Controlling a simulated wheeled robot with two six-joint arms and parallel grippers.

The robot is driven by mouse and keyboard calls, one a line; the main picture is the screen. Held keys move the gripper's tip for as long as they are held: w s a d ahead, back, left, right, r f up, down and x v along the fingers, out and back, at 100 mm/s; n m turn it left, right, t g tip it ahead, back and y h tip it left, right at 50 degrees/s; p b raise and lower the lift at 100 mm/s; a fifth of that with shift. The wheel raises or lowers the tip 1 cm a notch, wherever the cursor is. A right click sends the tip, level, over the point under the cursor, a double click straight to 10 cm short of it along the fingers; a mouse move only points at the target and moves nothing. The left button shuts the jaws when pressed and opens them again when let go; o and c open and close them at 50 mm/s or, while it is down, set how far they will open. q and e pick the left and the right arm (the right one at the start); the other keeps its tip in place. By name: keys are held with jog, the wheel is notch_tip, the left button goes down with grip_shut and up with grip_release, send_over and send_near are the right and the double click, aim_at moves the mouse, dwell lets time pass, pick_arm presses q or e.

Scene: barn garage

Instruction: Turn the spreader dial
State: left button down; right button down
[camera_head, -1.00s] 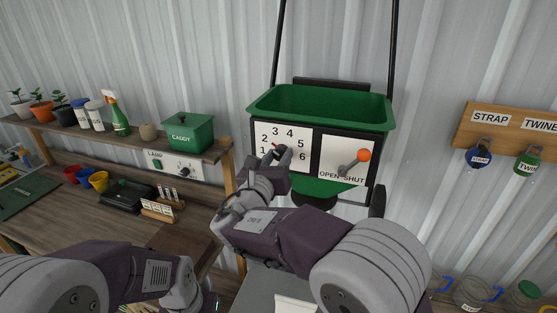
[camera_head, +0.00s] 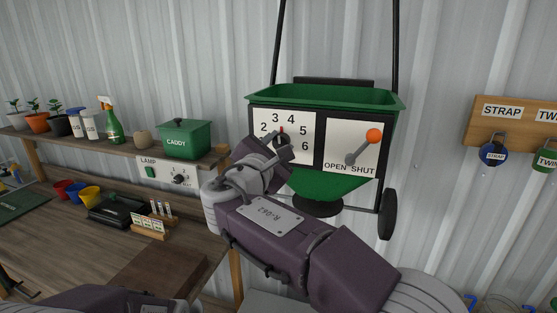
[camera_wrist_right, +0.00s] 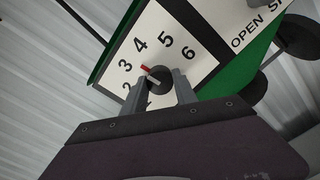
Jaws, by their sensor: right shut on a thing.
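The spreader is a green hopper (camera_head: 330,97) with a white dial plate (camera_head: 306,124) numbered up to 6. The dial (camera_wrist_right: 160,82) is a dark round knob with a red pointer (camera_wrist_right: 148,69). In both views the pointer lies between 3 and 4. My right gripper (camera_wrist_right: 160,92) has a finger on each side of the knob and is shut on it. In the head view my right gripper (camera_head: 277,149) covers the plate's lower left, hiding the 1. My left arm shows only at the bottom left edge; its gripper is out of frame.
An orange-tipped lever (camera_head: 362,146) stands on the OPEN/SHUT plate right of the dial. A shelf left of the spreader holds a green caddy (camera_head: 186,140), pots and bottles, above a workbench (camera_head: 150,265).

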jog(key=m+b, duration=0.2)
jog(key=m, duration=0.1)
jog(key=shift+f, duration=0.25)
jog(key=shift+r+m+b, duration=0.15)
jog(key=shift+m+b, duration=0.65)
jog(key=shift+m, duration=0.1)
jog(key=c, duration=1)
grip_release()
jog(key=shift+o, duration=0.2)
